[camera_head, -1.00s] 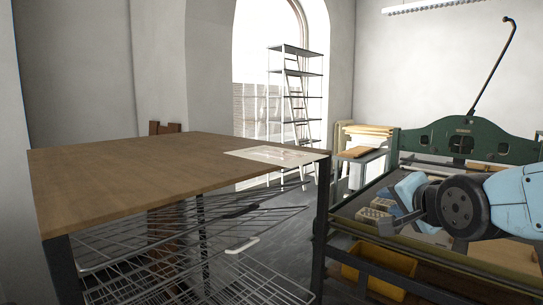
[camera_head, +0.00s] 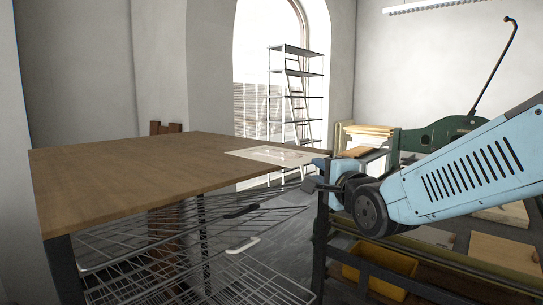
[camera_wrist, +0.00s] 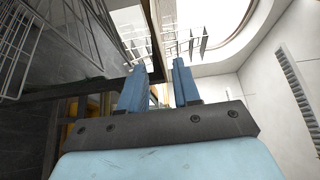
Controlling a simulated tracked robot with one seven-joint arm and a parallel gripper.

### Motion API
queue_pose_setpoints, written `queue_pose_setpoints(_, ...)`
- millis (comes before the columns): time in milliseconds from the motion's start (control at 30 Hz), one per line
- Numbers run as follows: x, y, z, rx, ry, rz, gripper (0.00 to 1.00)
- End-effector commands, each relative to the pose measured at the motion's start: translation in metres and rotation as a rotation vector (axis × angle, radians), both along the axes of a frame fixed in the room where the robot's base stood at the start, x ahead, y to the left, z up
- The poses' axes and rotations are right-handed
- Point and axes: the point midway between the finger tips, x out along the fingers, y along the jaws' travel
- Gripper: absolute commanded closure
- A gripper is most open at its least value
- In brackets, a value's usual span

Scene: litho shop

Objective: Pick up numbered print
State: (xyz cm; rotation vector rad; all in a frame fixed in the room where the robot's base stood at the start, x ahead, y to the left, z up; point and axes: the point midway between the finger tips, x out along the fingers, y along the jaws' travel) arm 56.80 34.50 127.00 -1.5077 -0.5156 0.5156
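The print (camera_head: 272,155) is a pale, flat sheet with a faint image. It lies at the right far corner of the wooden tabletop (camera_head: 130,170), reaching close to the table's edge. I cannot read a number on it. My gripper (camera_head: 313,178) is just right of that corner, near the tabletop's edge and apart from the print. In the wrist view its two blue fingers (camera_wrist: 160,68) stand apart with nothing between them. I cannot make out the print in the wrist view.
Wire drying racks (camera_head: 215,240) hang under the tabletop. A green press (camera_head: 430,138) stands behind my arm, with a yellow bin (camera_head: 380,265) below. A metal shelf with a ladder (camera_head: 297,95) stands by the arched window. The rest of the tabletop is bare.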

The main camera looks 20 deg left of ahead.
Motion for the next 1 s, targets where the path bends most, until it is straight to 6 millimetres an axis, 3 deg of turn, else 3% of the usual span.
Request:
queue_pose_setpoints(433,0.026,0.018,0.0,-0.001,0.001,-0.001,0.68)
queue_pose_setpoints(733,0.058,0.035,-0.001,0.0,0.001,-0.002,0.68)
queue_pose_setpoints(1000,0.066,0.041,0.0,-0.001,0.0,-0.002,0.68)
